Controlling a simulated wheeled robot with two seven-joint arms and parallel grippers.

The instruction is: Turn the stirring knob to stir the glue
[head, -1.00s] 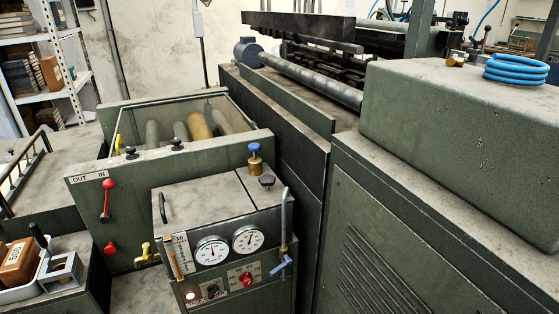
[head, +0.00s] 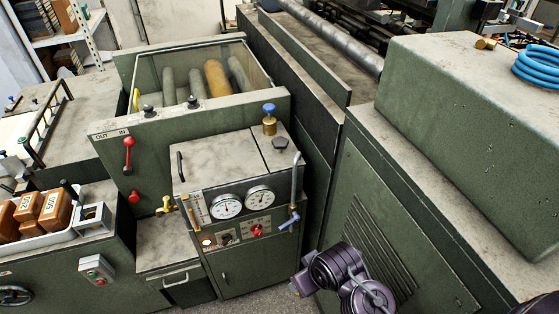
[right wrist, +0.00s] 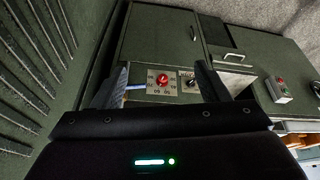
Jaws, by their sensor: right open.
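The green glue unit (head: 240,190) carries two round gauges on its sloped front panel. Below them are a red knob (head: 257,230) and a small black knob (head: 226,239); I cannot read which is labelled for stirring. In the right wrist view, the red knob (right wrist: 162,80) on its pale plate shows between my right gripper's fingers, with the black knob (right wrist: 189,81) beside it. My right gripper (right wrist: 162,74) is open and empty, seemingly short of the panel. In the head view, my right wrist is low, right of the unit. My left gripper is not in view.
A yellow tap (head: 166,205) is on the left. The large green louvred cabinet (head: 400,235) stands close on the right. Floor is free in front of the unit.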

